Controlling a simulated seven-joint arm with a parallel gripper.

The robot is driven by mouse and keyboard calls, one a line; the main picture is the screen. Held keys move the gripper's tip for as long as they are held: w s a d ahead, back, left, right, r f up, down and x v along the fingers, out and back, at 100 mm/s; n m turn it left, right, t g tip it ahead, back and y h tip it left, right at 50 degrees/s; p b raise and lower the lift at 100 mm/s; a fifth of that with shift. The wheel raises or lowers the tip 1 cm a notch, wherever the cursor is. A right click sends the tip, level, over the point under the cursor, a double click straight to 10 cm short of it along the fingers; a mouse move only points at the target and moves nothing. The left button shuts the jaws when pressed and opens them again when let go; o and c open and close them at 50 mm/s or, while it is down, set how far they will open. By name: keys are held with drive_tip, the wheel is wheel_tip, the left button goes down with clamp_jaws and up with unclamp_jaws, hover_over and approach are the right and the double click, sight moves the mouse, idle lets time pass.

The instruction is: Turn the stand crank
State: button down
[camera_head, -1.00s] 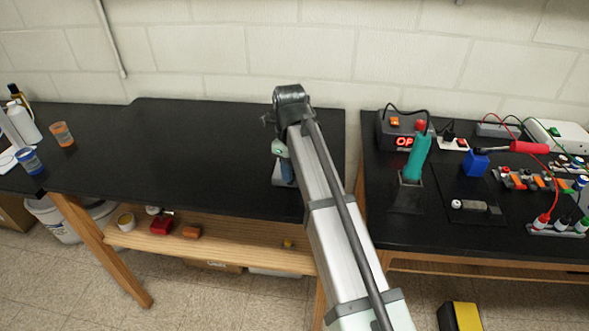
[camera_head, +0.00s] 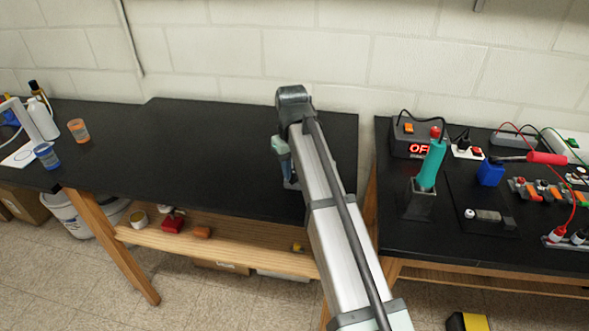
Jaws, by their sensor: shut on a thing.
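My arm rises from the lower right of the head view and ends in a dark rounded joint over the left black bench (camera_head: 215,150). Below that joint, a small part of my pale green-grey wrist shows at the left edge of the arm. My gripper's fingers are hidden behind the arm, and I cannot see what they touch. I cannot make out the crank.
An orange cup (camera_head: 78,130), a blue cup (camera_head: 47,156) and a white bottle (camera_head: 42,119) stand at the far left. The bench middle is clear. A gap separates the benches.

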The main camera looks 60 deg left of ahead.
drive_tip(key=shift+a+m, duration=0.2)
drive_tip(key=shift+m, duration=0.1)
idle(0.4)
drive_tip(key=c, duration=0.9)
unclamp_jaws()
drive_tip(key=shift+c, duration=0.2)
drive_tip(key=shift+r, duration=0.1)
wheel_tip(320, 180, up, 14)
drive_tip(key=shift+f, duration=0.2)
drive_tip(key=shift+c, duration=0.2)
